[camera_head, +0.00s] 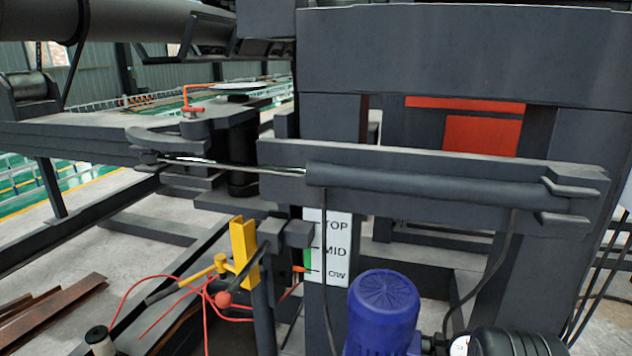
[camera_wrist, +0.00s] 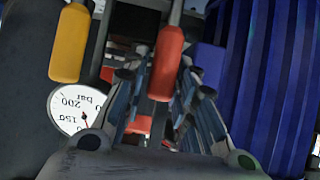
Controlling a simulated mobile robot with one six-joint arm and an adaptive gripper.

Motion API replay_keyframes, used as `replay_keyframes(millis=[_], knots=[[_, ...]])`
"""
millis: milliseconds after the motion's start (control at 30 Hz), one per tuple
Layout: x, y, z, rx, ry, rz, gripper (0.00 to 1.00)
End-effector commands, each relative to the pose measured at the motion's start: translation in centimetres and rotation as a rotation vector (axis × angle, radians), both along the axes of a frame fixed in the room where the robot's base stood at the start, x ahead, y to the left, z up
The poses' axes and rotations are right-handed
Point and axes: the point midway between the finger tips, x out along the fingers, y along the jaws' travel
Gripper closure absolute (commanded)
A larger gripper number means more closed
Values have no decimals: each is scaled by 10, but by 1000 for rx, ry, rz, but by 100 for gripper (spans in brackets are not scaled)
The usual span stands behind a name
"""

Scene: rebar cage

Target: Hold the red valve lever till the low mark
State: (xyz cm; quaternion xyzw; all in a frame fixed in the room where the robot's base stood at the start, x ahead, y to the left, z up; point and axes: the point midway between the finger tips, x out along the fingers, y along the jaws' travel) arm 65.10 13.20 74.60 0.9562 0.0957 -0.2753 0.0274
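The red valve lever (camera_wrist: 167,62) shows in the wrist view as a red cylindrical handle. It stands between the two fingers of my gripper (camera_wrist: 166,75), which converge close on both sides of it. The exact contact is hard to see. In the head view a white scale plate (camera_head: 335,225) carries TOP, MID and low marks. The lever and my gripper are not visible in the head view.
A yellow handle (camera_wrist: 68,45) stands left of the red one, above a round pressure gauge (camera_wrist: 75,108). A blue ribbed motor (camera_wrist: 275,80) fills the right side. In the head view, the blue motor (camera_head: 383,315) stands below a dark horizontal cylinder (camera_head: 430,185).

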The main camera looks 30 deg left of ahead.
Motion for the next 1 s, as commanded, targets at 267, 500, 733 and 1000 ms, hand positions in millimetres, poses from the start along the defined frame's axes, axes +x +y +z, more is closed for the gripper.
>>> replay_keyframes(millis=[267,500,733,1000], knots=[[-2,0,-3,-2,8,0,63],[-11,-2,2,-3,13,1,63],[-39,-8,23,-2,12,0,63],[-71,-14,42,-2,12,0,63]])
